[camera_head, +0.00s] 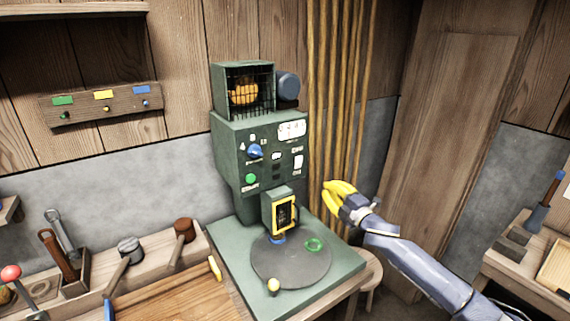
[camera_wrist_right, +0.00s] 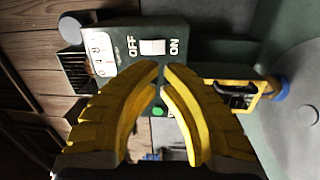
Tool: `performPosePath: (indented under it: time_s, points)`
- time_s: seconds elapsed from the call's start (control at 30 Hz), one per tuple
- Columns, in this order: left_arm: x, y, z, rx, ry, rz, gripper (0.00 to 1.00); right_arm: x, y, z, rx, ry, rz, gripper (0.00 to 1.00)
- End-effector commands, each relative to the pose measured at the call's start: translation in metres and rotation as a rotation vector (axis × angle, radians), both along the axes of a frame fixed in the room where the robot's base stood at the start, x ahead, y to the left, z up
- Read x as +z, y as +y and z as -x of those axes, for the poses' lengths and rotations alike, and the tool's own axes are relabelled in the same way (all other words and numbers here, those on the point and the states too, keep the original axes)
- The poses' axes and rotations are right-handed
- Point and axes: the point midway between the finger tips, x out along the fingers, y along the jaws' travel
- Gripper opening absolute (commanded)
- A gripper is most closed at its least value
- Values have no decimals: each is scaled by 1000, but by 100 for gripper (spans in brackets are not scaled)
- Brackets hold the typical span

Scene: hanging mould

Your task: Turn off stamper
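The stamper is a dark green machine (camera_head: 231,151) standing at the centre of the head view. Its front carries a white rocker switch (camera_head: 298,162), which shows large in the right wrist view (camera_wrist_right: 152,47) between the words OFF and ON. I cannot tell which way the rocker is tipped. My right gripper (camera_head: 327,188) has yellow fingers and is to the right of the stamper's front. In the right wrist view its fingertips (camera_wrist_right: 161,70) are together with nothing held, just short of the switch in the picture. My left gripper is not in view.
The stamper also has a blue knob (camera_head: 255,151), a green button (camera_head: 250,179) and a yellow-framed stamping head (camera_head: 285,214) over a round grey plate (camera_head: 291,262). A wooden bench with tools (camera_head: 130,250) is at left.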

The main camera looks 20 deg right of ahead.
Motion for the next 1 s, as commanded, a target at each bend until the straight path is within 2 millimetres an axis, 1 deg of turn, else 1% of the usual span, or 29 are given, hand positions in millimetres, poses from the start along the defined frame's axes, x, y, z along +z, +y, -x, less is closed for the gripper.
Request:
performPosePath:
  time_s: [0.03, 0.1, 0.2, 0.33, 0.67, 0.87, 1.0]
  points:
    - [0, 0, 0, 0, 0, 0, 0, 8, 4, 3, 11, -17, 32, 0]
    - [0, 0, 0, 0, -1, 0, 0, 16, 8, 6, 21, -38, 68, 0]
    - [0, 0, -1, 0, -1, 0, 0, 22, 12, 8, 30, -55, 102, 0]
    - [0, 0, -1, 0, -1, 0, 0, 25, 14, 10, 34, -64, 117, 0]
    - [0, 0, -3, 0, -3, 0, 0, 25, 14, 9, 34, -64, 116, 0]
    - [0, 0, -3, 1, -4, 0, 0, 27, 15, -1, 33, -65, 115, 0]
    - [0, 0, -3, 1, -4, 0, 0, 30, 19, -17, 33, -66, 114, 0]
